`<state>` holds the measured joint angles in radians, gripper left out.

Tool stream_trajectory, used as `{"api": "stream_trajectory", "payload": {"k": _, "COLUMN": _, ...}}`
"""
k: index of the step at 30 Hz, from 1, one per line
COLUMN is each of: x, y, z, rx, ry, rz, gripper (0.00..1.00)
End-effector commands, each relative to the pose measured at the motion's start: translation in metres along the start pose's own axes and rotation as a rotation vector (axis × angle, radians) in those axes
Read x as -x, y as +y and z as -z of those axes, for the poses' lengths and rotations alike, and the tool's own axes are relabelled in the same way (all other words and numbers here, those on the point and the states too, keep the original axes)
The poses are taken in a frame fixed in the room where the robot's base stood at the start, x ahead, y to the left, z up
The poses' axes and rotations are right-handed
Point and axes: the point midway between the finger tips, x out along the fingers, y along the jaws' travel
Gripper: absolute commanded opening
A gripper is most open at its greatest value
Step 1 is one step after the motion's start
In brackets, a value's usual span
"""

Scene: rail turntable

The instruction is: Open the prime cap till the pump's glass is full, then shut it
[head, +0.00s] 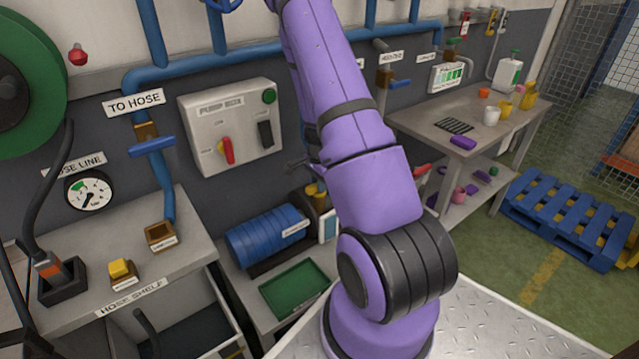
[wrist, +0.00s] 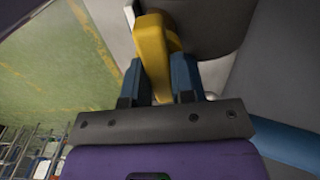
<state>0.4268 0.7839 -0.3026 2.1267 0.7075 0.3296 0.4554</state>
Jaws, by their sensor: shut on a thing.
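In the wrist view, the two dark blue fingers of my gripper (wrist: 158,78) are closed on a yellow, lever-like part (wrist: 155,45), which looks like the prime cap. Whether it is open or shut I cannot tell. In the head view, the blue pump (head: 266,236) lies on a low stand behind my purple arm. A yellow-brass part (head: 316,193) shows at its right end, beside the arm. A small pale panel with a blue edge (head: 328,226) stands just below it, partly hidden by my arm. It may be the glass; its level cannot be read.
The grey pump box (head: 230,125) with a red switch hangs on the wall above. A green tray (head: 293,288) lies in front of the pump. The hose shelf (head: 195,255) is at left. A workbench (head: 480,125) with cups and a blue pallet (head: 565,215) are at right.

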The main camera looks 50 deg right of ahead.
Motion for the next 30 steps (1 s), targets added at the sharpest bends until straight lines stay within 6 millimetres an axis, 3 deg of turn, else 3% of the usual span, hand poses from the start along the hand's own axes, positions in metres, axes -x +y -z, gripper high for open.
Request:
{"api": "stream_trajectory", "payload": {"k": 18, "x": 0.0001, "y": -0.0001, "z": -0.0002, "rx": -0.044, "ry": 0.000, "rz": 0.001, "gripper": 0.00}}
{"api": "stream_trajectory", "payload": {"k": 19, "x": 0.0001, "y": -0.0001, "z": -0.0002, "rx": -0.044, "ry": 0.000, "rz": 0.001, "gripper": 0.28}}
{"api": "stream_trajectory", "payload": {"k": 22, "x": 0.0001, "y": -0.0001, "z": -0.0002, "rx": -0.043, "ry": 0.000, "rz": 0.001, "gripper": 0.49}}
{"api": "stream_trajectory", "payload": {"k": 30, "x": 0.0007, "y": -0.0001, "z": -0.0001, "rx": -0.042, "ry": 0.000, "rz": 0.001, "gripper": 0.49}}
